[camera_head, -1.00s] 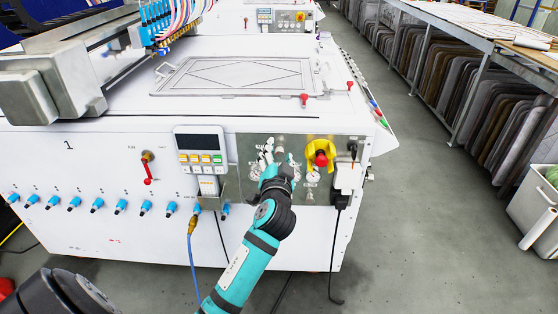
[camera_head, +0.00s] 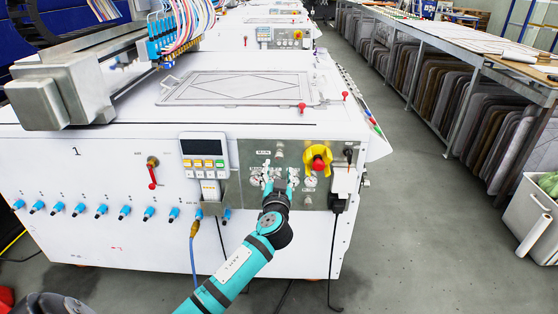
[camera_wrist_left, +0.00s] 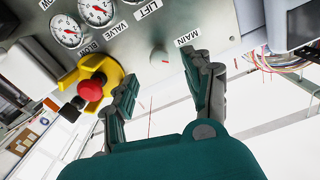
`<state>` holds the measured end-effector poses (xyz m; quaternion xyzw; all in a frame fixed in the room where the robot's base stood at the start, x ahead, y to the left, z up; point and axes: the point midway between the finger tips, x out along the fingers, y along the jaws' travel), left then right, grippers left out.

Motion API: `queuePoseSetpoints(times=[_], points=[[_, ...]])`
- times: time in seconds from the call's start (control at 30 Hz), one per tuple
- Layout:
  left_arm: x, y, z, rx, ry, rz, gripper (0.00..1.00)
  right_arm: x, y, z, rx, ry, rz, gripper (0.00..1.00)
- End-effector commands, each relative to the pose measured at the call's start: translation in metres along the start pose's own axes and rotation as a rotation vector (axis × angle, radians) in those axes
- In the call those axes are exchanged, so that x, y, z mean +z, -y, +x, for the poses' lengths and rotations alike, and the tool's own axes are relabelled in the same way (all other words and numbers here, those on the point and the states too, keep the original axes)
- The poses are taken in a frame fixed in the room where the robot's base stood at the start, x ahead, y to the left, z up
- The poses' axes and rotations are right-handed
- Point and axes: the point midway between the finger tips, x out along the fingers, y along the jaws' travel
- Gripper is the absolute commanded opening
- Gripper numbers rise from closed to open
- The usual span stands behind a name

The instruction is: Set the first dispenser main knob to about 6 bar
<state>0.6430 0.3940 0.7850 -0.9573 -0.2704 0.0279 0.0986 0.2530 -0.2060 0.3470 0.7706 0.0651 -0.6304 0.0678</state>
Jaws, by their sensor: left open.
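The dispenser's grey control panel (camera_head: 330,187) is on the front of the white machine. In the left wrist view a pale round knob (camera_wrist_left: 159,57) with a small red mark sits on the panel beside the MAIN label (camera_wrist_left: 187,38). My left gripper (camera_wrist_left: 165,85) is open, its two teal and grey fingers on either side below the knob in that view. Nothing is between the fingertips, and they look apart from the knob. In the head view the left gripper (camera_head: 280,180) is in front of the panel and covers part of it. My right gripper is not in view.
A red emergency stop on a yellow base (camera_head: 318,163) sits right of the gripper; it is close to one finger in the wrist view (camera_wrist_left: 91,89). Several gauges (camera_wrist_left: 65,30) line the panel. A keypad display (camera_head: 204,155) is at its left.

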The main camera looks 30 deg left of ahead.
Motion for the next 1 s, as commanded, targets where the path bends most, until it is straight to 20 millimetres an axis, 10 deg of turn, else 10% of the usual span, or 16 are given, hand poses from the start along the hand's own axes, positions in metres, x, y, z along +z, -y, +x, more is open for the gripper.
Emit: queuePoseSetpoints(times=[0.3, 0.73, 1.0], points=[[0.000, 0.000, 0.055, 0.000, -0.001, 0.001, 0.51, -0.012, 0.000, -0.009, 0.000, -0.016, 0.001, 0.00], [0.000, 0.000, 0.066, 0.001, 0.000, 0.000, 0.51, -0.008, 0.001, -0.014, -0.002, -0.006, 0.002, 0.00], [0.000, 0.000, 0.066, 0.001, 0.000, 0.000, 0.18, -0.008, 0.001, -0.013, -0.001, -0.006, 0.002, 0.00]])
